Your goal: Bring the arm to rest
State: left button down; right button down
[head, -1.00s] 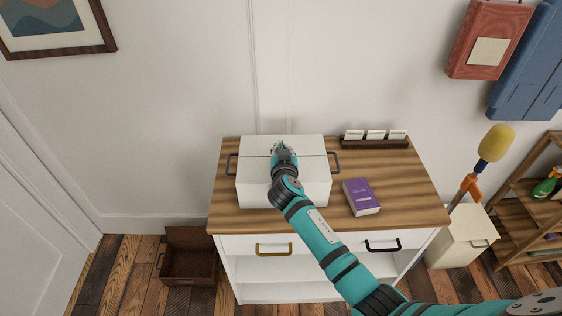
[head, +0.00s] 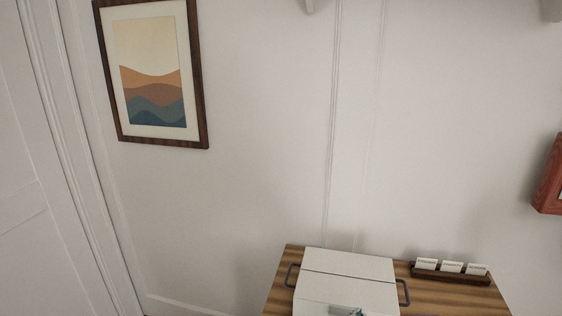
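My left gripper is not in view.
The box, with dark side handles, stands on a wooden cabinet top (head: 455,300). A dark card holder (head: 450,272) with white cards is at the back right. A framed picture (head: 152,75) hangs on the wall, and a red box (head: 550,178) shows at the right edge.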

jog(key=s+f+n+g+y, duration=0.2)
jog(key=s+f+g, duration=0.2)
jog(key=s, duration=1)
jog(key=s+f+n+g+y, duration=0.2)
jog(key=s+f+n+g, duration=0.15)
jog(key=s, duration=1.05)
notch_tip(320, 180, down, 28)
jog(key=s+g, duration=0.3)
jog(key=s+d+f, duration=0.3)
jog(key=s+f, duration=1.1)
jog(key=s, duration=0.1)
jog(key=shift+d+g, duration=0.1)
jog(key=shift+g, duration=0.15)
